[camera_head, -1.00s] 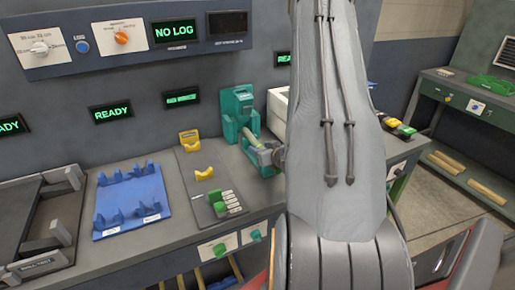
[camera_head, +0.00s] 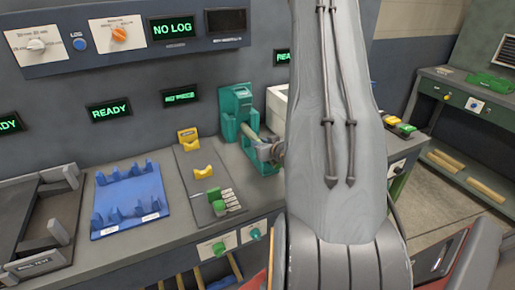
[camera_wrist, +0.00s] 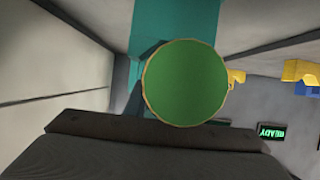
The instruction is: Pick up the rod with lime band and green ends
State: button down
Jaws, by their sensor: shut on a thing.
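The rod (camera_head: 250,132) shows in the head view as a short pale wooden piece in front of the teal holder (camera_head: 236,112), running toward my gripper (camera_head: 274,152). In the wrist view its round green end face (camera_wrist: 186,82) with a thin wooden rim fills the middle, just above the dark gripper body (camera_wrist: 160,130). My gripper is shut on the rod. The lime band is hidden behind the gripper in the head view. I cannot tell whether the rod still touches the teal holder.
A blue rack (camera_head: 130,200) and a grey plate with yellow supports (camera_head: 203,172) lie on the bench to the left. A dark tray (camera_head: 38,215) is at far left. A white box (camera_head: 276,105) stands behind the gripper. Wooden rods lie on the shelf at right.

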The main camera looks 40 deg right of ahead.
aim_at(278, 163)
notch_tip(278, 163, up, 2)
jog(key=shift+r+b, duration=0.2)
jog(key=shift+b, duration=0.4)
jog(key=s+a, duration=0.1)
jog(key=s, duration=0.2)
jog(key=s+b, duration=0.1)
jog(key=s, duration=0.3)
jog(key=s+a+b, duration=0.1)
jog(key=s, duration=0.2)
jog(key=shift+s+a, duration=0.3)
jog(key=shift+s, duration=0.05)
jog(key=s+a+p, duration=0.1)
jog(key=s+p, duration=0.5)
jog(key=p, duration=0.1)
jog(key=shift+s+a, duration=0.3)
jog(key=shift+s, duration=0.1)
jog(key=shift+f, duration=0.1)
